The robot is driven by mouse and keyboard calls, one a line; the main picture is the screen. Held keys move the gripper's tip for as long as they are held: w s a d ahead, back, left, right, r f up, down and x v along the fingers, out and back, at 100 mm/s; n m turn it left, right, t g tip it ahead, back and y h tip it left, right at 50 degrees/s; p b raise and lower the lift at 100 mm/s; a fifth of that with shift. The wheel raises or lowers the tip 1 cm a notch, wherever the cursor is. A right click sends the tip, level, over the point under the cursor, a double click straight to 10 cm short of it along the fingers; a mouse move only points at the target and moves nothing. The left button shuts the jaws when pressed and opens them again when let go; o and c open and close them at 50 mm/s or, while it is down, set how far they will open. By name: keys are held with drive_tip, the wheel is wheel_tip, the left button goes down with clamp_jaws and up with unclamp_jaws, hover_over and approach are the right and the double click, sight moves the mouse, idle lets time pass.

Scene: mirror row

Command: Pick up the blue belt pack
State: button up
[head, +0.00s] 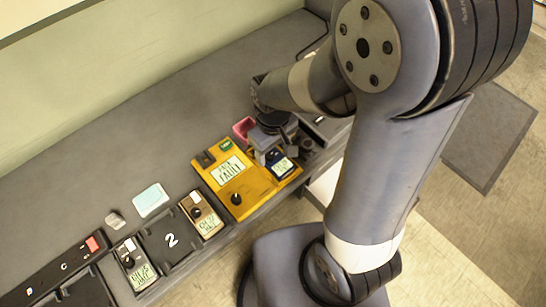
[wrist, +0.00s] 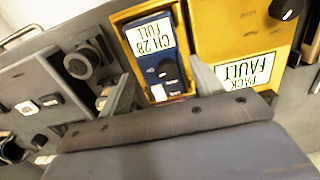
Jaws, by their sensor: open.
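The blue belt pack (head: 281,166) lies at the right end of the yellow PACK FAULT tray (head: 222,178). In the wrist view the blue belt pack (wrist: 168,74) shows a white label, upside down, reading CH 28 FULL, with a dark knob and a small white part near its end. My gripper (head: 268,152) is over the tray's right end and hides part of the pack in the head view. In the wrist view my gripper (wrist: 163,86) is open, one finger on each side of the pack's near end. I cannot tell whether the fingers touch it.
A brown pack (head: 203,216), a black dock marked 2 (head: 160,236) and a black pack (head: 134,264) line the counter's front edge to the left. A pink container (head: 243,126) stands behind my gripper. A pale blue pad (head: 150,199) lies farther left. The back of the counter is clear.

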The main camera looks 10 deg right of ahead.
sight(273, 160)
drive_tip(key=shift+f, duration=1.3)
drive_tip(key=shift+c, duration=0.2)
drive_tip(key=shift+r, duration=0.1)
drive_tip(key=c, duration=0.9)
